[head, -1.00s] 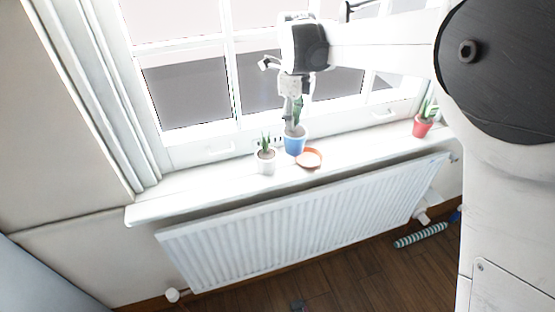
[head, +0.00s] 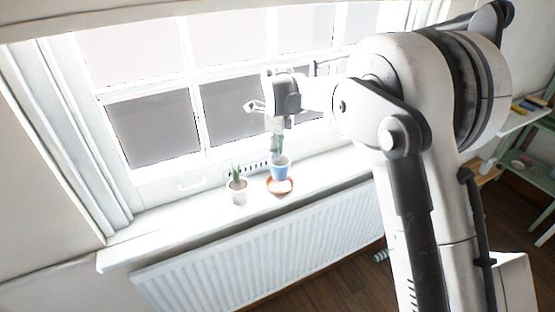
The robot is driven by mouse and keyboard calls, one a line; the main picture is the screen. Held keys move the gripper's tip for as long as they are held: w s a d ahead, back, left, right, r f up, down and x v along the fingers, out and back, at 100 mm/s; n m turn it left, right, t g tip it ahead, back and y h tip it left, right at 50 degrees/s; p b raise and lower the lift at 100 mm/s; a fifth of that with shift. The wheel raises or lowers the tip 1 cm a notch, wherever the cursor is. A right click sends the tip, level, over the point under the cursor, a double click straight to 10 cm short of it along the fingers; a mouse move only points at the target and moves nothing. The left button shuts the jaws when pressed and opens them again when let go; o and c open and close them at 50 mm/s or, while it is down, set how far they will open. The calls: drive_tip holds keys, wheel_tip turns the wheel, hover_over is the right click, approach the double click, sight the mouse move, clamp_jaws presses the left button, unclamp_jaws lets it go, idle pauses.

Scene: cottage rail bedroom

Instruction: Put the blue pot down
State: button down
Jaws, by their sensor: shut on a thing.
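The blue pot (head: 280,172) with a green plant (head: 277,147) is upright over the orange saucer (head: 281,187) on the windowsill. Whether its base touches the saucer cannot be told. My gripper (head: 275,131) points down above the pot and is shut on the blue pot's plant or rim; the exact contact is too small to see. The saucer's rim shows around the pot's base.
A white pot (head: 238,191) with a green plant stands just left of the saucer on the white windowsill (head: 160,226). The window is close behind, with a radiator (head: 250,250) below. The sill's left part is bare. My arm hides its right end.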

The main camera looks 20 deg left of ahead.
drive_tip(key=shift+f+p, duration=0.35)
drive_tip(key=shift+f, duration=1.65)
drive_tip(key=shift+f, duration=0.2)
drive_tip(key=c, duration=1.6)
unclamp_jaws()
drive_tip(key=shift+o, duration=0.2)
drive_tip(key=shift+r, duration=0.15)
wheel_tip(320, 180, up, 12)
drive_tip(key=shift+r+b, duration=0.1)
drive_tip(key=shift+b, duration=0.4)
drive_tip(key=shift+d, duration=0.15)
